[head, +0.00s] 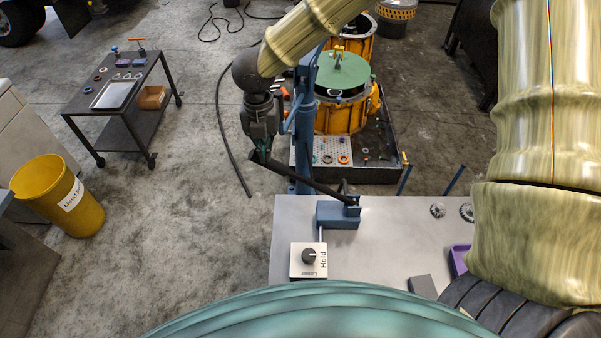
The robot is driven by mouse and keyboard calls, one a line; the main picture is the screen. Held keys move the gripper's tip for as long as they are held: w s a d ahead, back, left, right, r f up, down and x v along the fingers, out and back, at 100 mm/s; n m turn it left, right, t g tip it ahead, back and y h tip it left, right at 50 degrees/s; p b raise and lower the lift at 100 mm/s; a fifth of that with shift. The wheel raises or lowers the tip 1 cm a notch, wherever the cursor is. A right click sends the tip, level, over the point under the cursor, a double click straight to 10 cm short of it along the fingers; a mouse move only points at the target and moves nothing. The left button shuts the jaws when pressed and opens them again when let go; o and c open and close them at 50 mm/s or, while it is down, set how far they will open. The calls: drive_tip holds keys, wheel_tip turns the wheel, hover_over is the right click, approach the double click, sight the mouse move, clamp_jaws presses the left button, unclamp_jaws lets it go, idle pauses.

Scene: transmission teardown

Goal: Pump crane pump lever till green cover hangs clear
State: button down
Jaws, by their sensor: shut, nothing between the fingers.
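The green cover (352,73) is over the orange housing (345,118), with a dark band showing below its front edge; I cannot tell how wide any gap is. A hook or lifting fitting (339,52) is at its middle. The blue crane post (303,130) stands left of the housing. The black pump lever (305,180) slopes up to the left from the blue pump block (338,214) on the bench. My gripper (262,152) points down at the lever's far left end, shut with nothing held. Whether it touches the lever is unclear.
A white box (296,265) with a black knob marked Hold stands on the grey bench (385,240). Gears (437,210) and a purple tray (459,259) lie to the right. A tool cart (130,120) and yellow bin (58,195) stand left, with open floor between.

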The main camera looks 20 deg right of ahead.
drive_tip(key=shift+w+a+r, duration=0.1)
drive_tip(key=shift+w+r, duration=0.2)
drive_tip(key=shift+r, duration=0.45)
drive_tip(key=r, duration=0.3)
drive_tip(key=shift+s+a+r, duration=0.15)
drive_tip(key=shift+s+a, duration=0.1)
drive_tip(key=shift+a, duration=0.1)
drive_tip(key=shift+d+r, duration=0.1)
drive_tip(key=shift+r, duration=0.25)
drive_tip(key=shift+w+d+r, duration=0.2)
drive_tip(key=shift+w+r, duration=0.05)
drive_tip(key=shift+r, duration=0.1)
drive_tip(key=shift+s+a+r, duration=0.15)
drive_tip(key=shift+s+r, duration=0.05)
drive_tip(key=shift+w+f, duration=0.1)
